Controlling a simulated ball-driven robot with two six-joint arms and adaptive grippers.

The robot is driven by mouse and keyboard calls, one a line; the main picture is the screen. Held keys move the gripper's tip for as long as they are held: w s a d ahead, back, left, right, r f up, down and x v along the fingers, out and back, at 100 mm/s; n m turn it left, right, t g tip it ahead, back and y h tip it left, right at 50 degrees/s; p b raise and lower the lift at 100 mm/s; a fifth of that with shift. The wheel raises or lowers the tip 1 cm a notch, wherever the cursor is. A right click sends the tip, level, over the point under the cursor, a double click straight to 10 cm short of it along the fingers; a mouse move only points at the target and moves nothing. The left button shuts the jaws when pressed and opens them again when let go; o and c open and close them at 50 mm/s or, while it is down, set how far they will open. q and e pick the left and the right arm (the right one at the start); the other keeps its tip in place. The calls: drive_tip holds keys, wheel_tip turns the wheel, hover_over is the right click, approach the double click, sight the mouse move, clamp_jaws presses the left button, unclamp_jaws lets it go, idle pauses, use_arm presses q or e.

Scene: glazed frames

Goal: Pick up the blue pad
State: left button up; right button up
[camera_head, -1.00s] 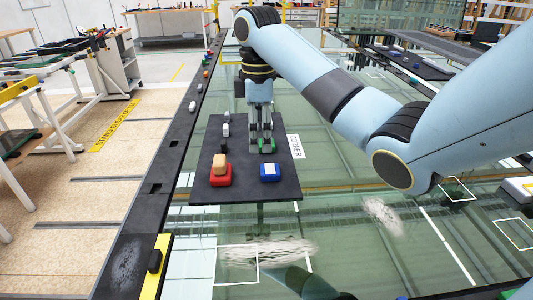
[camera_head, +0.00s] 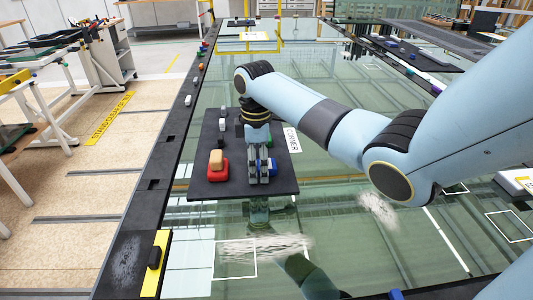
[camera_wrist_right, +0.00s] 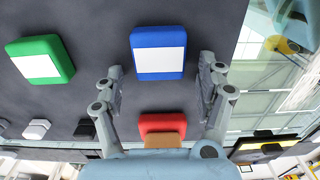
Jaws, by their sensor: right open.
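The blue pad (camera_wrist_right: 158,36) has a white label on its face and lies on the dark mat (camera_head: 215,187). In the head view the blue pad (camera_head: 273,164) is mostly hidden behind my right gripper. My right gripper (camera_head: 263,180) points down at the mat. In the wrist view my right gripper (camera_wrist_right: 161,75) is open, with a finger on each side of the pad's near end and nothing held. Gaps show between pad and fingers; I cannot tell the height. My left gripper is out of view.
A red pad (camera_head: 217,174) with a tan block (camera_head: 216,158) on it lies left of my right gripper. A green pad (camera_wrist_right: 40,60) lies on the mat too. Small white and dark pieces stand along the mat's left side. Glass surrounds the mat.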

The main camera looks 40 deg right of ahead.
sight(258, 164)
drive_tip(key=c, duration=0.9)
drive_tip(key=shift+o, duration=0.2)
drive_tip(key=shift+r, duration=0.1)
drive_tip(key=shift+r, duration=0.6)
wheel_tip(258, 164, up, 3)
drive_tip(key=shift+s+b, duration=0.15)
drive_tip(key=shift+b, duration=0.25)
drive_tip(key=s+a+r+p, duration=0.5)
drive_tip(key=s+r+p, duration=0.1)
drive_tip(key=s+r, duration=0.4)
drive_tip(key=shift+r+p, duration=0.35)
drive_tip(key=shift+p, duration=0.05)
drive_tip(key=shift+s, duration=0.1)
